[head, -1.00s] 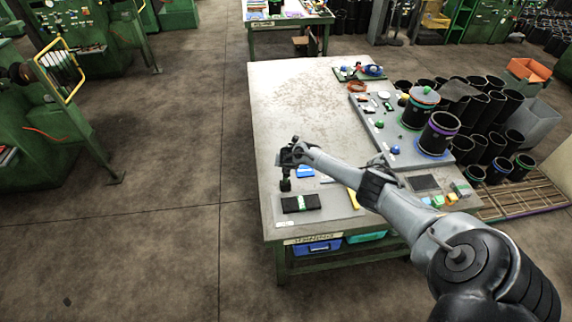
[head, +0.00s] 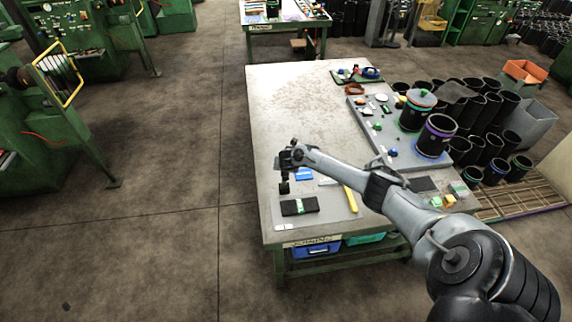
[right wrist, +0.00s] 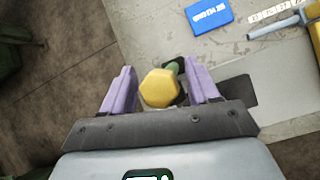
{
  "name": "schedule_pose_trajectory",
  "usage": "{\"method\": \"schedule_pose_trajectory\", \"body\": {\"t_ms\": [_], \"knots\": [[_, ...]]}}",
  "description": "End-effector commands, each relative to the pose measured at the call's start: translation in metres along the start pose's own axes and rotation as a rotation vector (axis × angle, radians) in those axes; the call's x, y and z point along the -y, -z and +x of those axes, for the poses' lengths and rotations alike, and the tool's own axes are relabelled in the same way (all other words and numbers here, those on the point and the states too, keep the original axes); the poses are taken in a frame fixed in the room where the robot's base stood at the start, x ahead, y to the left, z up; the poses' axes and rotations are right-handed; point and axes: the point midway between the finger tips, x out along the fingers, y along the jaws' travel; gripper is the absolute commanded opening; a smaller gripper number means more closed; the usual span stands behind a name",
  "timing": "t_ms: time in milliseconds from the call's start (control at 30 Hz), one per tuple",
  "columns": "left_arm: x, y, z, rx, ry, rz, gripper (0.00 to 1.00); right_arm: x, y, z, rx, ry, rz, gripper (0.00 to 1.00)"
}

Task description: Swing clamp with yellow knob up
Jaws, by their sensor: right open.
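The yellow knob (right wrist: 159,88) is six-sided and sits between the two purple fingers of my right gripper (right wrist: 158,92) in the right wrist view. The gripper is open, with a gap on each side of the knob. A small green part shows just behind the knob, and dark pieces lie beyond it. The rest of the clamp is hidden or too small to make out. In the head view my right gripper (head: 284,186) points down over the near left part of the table (head: 300,90), and the knob cannot be made out there. My left gripper is not in view.
A blue block (right wrist: 208,15) lies beyond the gripper. A black pad with a green band (head: 300,206) and a yellow-handled tool (head: 350,199) lie near the table's front. A grey board with black sleeves (head: 435,135) stands at right. The table's far left is clear.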

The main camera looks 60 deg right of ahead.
Motion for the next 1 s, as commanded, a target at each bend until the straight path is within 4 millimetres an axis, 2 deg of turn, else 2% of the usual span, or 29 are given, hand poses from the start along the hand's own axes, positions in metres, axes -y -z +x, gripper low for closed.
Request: {"method": "schedule_pose_trajectory", "body": {"t_ms": [200, 500, 700, 1000], "knots": [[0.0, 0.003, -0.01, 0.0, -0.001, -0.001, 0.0, 0.0, -0.001, -0.034, 0.002, -0.001, -0.006, 0.6], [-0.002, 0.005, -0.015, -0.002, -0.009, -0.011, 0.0, 0.0, 0.0, -0.072, 0.0, 0.0, -0.004, 0.6], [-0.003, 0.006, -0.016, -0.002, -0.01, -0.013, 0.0, 0.0, 0.001, -0.084, -0.001, 0.0, -0.003, 0.6], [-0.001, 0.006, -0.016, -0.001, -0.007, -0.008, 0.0, 0.0, 0.001, -0.085, 0.0, 0.0, -0.002, 0.6]]}}
